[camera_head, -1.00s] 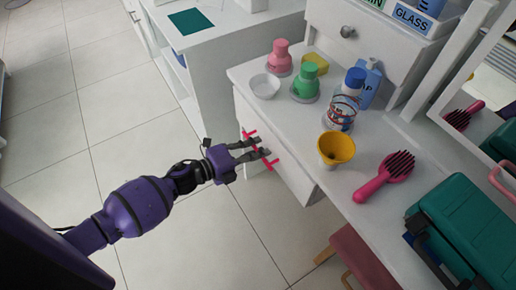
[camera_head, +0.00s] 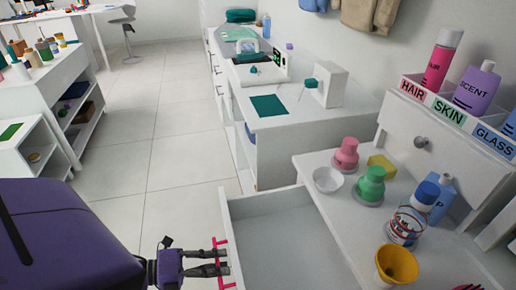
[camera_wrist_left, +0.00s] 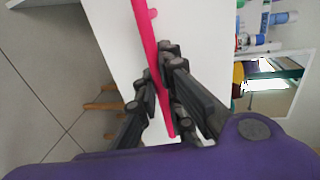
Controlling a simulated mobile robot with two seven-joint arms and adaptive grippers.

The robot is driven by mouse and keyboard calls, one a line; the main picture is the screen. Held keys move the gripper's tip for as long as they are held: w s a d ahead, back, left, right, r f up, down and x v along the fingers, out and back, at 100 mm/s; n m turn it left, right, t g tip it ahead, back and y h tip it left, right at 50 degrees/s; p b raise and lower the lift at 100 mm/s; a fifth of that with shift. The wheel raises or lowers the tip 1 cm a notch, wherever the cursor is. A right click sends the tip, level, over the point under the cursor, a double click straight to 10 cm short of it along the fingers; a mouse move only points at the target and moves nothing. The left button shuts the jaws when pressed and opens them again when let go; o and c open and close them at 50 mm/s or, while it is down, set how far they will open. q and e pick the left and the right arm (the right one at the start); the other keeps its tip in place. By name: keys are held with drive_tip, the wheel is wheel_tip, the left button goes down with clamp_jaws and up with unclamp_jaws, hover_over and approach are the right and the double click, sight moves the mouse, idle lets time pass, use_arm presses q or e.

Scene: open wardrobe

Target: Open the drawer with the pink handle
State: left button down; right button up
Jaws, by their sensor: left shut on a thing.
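The white drawer (camera_head: 275,240) with the pink handle (camera_head: 224,262) is pulled out, and its grey inside looks empty in the head view. My left gripper (camera_head: 220,262) is at the drawer front, its fingers around the pink handle. In the left wrist view, the left gripper (camera_wrist_left: 158,92) is shut on the pink handle (camera_wrist_left: 148,60), with the white drawer front (camera_wrist_left: 112,40) behind it. My right gripper is not in view.
A white counter (camera_head: 310,125) stands behind. The tiled floor (camera_head: 160,185) left of the drawer is clear.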

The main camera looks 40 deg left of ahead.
use_arm(q)
drive_tip(key=v, duration=0.2)
drive_tip(key=shift+s+a+f, duration=0.2)
drive_tip(key=shift+s+a, duration=0.05)
drive_tip(key=c, duration=1.8)
unclamp_jaws()
drive_tip(key=shift+c, duration=0.2)
drive_tip(key=v, duration=1.2)
